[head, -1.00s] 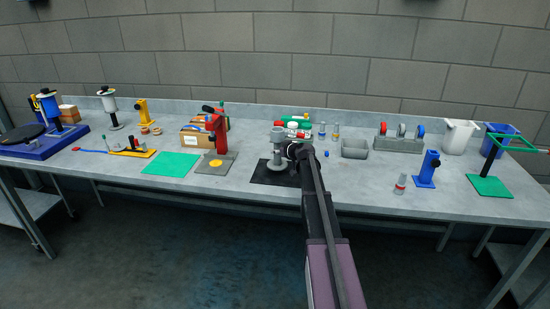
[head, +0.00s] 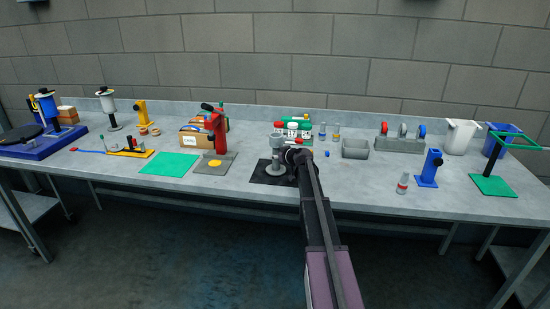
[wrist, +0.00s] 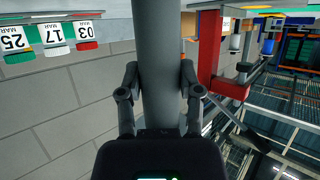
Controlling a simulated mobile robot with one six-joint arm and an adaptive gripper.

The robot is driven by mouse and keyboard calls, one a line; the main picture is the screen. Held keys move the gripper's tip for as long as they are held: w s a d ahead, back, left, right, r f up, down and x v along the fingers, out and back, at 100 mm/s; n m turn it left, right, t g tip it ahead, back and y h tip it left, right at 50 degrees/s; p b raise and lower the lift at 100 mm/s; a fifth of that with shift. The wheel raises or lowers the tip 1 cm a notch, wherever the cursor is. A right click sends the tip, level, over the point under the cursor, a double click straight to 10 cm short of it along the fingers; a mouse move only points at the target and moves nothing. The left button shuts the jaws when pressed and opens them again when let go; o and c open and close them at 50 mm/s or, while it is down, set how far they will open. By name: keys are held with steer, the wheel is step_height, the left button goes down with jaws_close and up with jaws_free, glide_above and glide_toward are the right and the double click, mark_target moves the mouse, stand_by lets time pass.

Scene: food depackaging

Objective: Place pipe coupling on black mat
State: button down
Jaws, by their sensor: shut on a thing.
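The grey pipe coupling (head: 275,152) is upright, with a wide round flange at its lower end. It stands over the black mat (head: 259,178); I cannot tell whether the flange touches the mat. My gripper (head: 288,157) reaches it from the front right and is shut on it. In the wrist view the coupling's grey shaft (wrist: 158,60) runs between the two fingers of my gripper (wrist: 160,98), which press on its sides. My arm hides the right part of the mat.
A red stand on a grey plate (head: 215,150) is close left, with a green mat (head: 170,164) beyond. Red, white and green labelled containers (head: 293,129) are behind.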

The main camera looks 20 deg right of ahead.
steer(key=shift+f, duration=0.2)
steer(key=shift+c, duration=1.3)
jaws_free()
steer(key=shift+r, duration=0.1)
steer(key=shift+r, duration=0.1)
steer(key=shift+s+r, duration=0.15)
steer(key=p+v, duration=0.4)
steer(key=v, duration=0.7)
steer(key=shift+s+p, duration=0.3)
steer(key=shift+s, duration=0.05)
steer(key=shift+r, duration=0.1)
